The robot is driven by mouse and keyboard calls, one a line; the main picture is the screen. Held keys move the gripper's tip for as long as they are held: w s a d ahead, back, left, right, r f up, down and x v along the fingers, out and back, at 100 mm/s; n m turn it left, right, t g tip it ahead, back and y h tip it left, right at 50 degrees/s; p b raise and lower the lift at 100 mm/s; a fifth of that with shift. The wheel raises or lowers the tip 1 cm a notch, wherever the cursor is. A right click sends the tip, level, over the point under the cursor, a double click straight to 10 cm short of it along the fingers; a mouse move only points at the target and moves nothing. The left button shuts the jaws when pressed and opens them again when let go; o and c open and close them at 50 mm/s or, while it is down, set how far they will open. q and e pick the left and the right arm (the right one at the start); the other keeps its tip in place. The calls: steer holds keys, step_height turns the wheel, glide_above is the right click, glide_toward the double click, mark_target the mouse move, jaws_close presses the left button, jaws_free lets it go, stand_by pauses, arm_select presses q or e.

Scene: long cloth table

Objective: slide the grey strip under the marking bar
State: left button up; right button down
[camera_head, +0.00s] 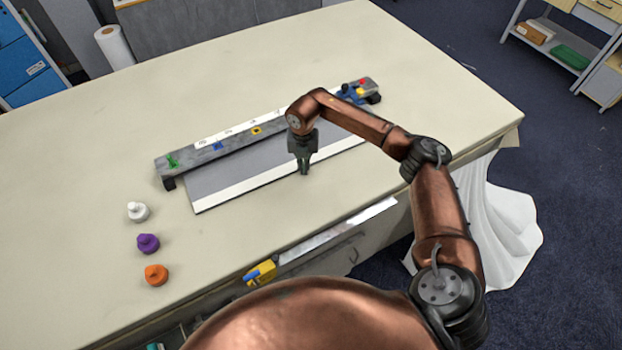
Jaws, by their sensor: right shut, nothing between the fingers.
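The grey strip (232,175) lies flat on the table, with a white band (240,189) along its near edge. The marking bar (190,160) is a long dark grey bar on short dark feet, running from lower left to upper right along the strip's far side. It carries small coloured pieces and a white label strip. My right gripper (304,172) points down, shut and empty, at the strip's near white edge. It hides a part of the strip and bar; I cannot tell whether it touches the strip. My left gripper is not in view.
White (138,211), purple (148,243) and orange (155,274) knobbed pieces stand on the table (80,170) at the left. A yellow and blue item (260,273) is at the front edge. A paper roll (115,49) stands behind the table. The table's far left is clear.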

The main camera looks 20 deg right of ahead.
steer(key=shift+w, duration=0.25)
steer(key=shift+s+r+p, duration=0.2)
steer(key=shift+r+p, duration=0.6)
steer(key=shift+r, duration=0.2)
steer(key=shift+s+r+p, duration=0.25)
steer(key=shift+r+p, duration=0.55)
steer(key=shift+r, duration=0.25)
steer(key=shift+s+r+p, duration=0.2)
steer(key=shift+r+p, duration=0.6)
steer(key=shift+r, duration=0.2)
steer(key=shift+d+f, duration=0.1)
